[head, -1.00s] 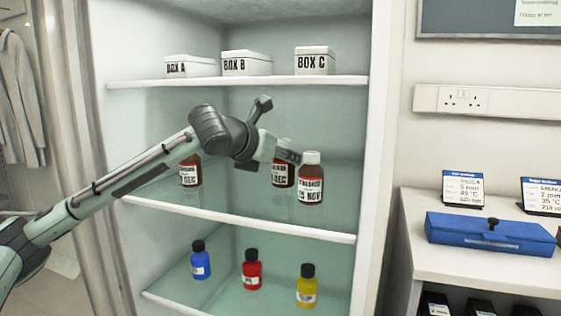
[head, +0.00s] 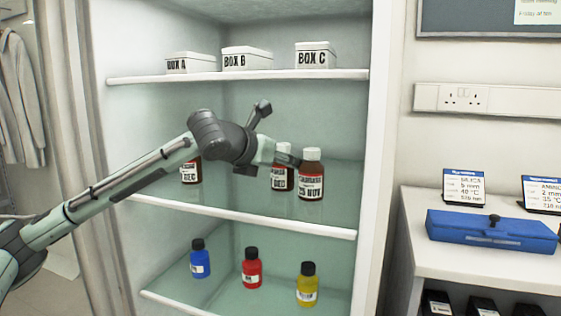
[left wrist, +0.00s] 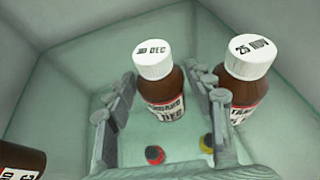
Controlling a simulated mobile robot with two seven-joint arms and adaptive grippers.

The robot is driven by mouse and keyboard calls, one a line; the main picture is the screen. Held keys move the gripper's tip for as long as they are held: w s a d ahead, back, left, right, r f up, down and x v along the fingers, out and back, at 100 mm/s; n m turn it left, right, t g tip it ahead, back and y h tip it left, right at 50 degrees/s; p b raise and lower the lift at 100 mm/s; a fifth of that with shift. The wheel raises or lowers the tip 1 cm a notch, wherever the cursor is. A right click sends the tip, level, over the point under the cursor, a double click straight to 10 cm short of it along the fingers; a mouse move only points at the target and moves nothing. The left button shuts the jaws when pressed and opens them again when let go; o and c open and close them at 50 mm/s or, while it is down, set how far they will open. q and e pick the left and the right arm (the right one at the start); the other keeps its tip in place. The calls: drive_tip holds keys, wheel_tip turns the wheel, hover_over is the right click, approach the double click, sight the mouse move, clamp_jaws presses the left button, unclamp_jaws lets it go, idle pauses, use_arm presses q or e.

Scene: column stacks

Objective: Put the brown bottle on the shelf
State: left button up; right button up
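Three brown bottles with white caps are at the middle shelf (head: 240,217): a left one (head: 191,173), a middle one (head: 283,181) marked DEC and a right one (head: 311,178) marked NOV. The middle bottle looks upright; my left gripper (head: 288,160) reaches in from the left and partly covers it. In the left wrist view, my left fingers stand on both sides of this bottle (left wrist: 165,104), with gaps beside it. The right bottle (left wrist: 243,88) is just beyond the right finger. The left bottle shows at the lower left edge (left wrist: 18,160). My right gripper is out of view.
White boxes A (head: 190,64), B (head: 247,60) and C (head: 316,57) stand on the top shelf. Blue (head: 200,260), red (head: 252,270) and yellow (head: 307,287) bottles stand below. A blue case (head: 490,232) sits on the right counter.

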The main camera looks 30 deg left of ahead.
use_arm(q)
drive_tip(key=shift+s+r, duration=0.1)
drive_tip(key=shift+r, duration=0.15)
drive_tip(key=b+v, duration=0.1)
drive_tip(key=v, duration=1)
drive_tip(key=shift+s, duration=0.4)
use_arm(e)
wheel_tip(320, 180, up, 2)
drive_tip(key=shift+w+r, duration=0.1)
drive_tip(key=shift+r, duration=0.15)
